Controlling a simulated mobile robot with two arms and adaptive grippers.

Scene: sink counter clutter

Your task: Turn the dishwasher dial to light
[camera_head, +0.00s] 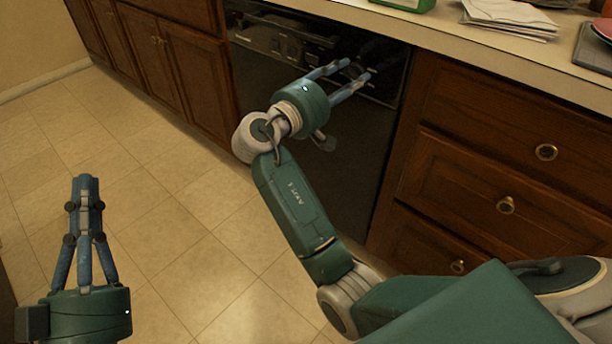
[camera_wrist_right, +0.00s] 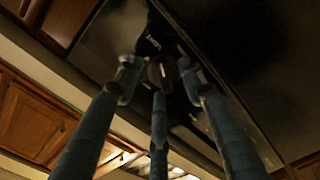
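The black dishwasher (camera_head: 345,185) is set under the counter, its control panel (camera_head: 285,42) along the top. My right gripper (camera_head: 349,70) is at the right part of this panel with its fingers spread apart. In the right wrist view, a dark dial (camera_wrist_right: 166,74) shows between the fingertips of the right gripper (camera_wrist_right: 160,78). I cannot tell whether the fingers touch it, and its markings are too dark to read. My left gripper (camera_head: 85,182) is low at the left over the floor, its fingers together and empty.
Wooden drawers (camera_head: 490,165) with round pulls stand right of the dishwasher, and wooden cabinets (camera_head: 175,65) stand left of it. The countertop (camera_head: 430,28) above holds papers (camera_head: 508,18) and a green object (camera_head: 405,4). The tiled floor (camera_head: 190,225) is clear.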

